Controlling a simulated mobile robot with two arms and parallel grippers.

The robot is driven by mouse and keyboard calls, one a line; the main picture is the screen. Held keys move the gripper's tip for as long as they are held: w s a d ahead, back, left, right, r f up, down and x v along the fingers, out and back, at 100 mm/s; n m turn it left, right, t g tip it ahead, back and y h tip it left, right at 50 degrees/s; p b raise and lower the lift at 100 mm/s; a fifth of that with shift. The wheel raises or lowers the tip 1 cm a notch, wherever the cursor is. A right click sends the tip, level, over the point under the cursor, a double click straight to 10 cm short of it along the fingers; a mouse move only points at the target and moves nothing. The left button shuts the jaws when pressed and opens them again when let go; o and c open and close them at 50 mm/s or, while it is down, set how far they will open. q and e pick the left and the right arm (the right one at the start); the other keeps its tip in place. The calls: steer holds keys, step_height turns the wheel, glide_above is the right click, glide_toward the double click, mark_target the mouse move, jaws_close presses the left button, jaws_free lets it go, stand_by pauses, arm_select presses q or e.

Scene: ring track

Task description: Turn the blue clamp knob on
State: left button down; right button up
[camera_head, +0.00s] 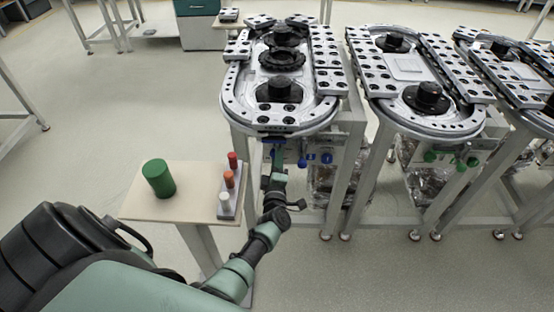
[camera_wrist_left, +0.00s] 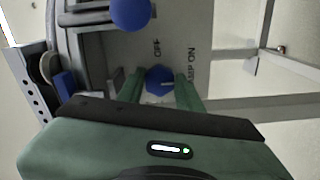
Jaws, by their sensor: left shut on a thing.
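The blue clamp knob (camera_wrist_left: 159,76) sits on a grey panel between the two green fingers of my left gripper (camera_wrist_left: 160,88). The gripper is shut on it. Printed words beside the knob read "OFF" and, partly hidden by a finger, "MP ON". I cannot tell clearly which word the knob points to. In the head view my left gripper (camera_head: 277,157) reaches the front panel under the nearest ring track (camera_head: 283,124), and hides most of the knob. My right gripper is not in view.
A round blue knob (camera_wrist_left: 130,12) is close to the held one. Two blue knobs (camera_head: 326,158) show right of my gripper. A small table (camera_head: 140,205) with a green cylinder (camera_head: 158,178) and a rack of coloured pegs (camera_head: 229,205) stands left of my forearm. More tracks (camera_head: 425,123) stand right.

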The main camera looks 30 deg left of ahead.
arm_select(q)
steer(key=c, duration=0.9)
jaws_free()
steer(key=shift+c, duration=0.2)
steer(key=v, duration=0.8)
steer(key=shift+w+f, duration=0.1)
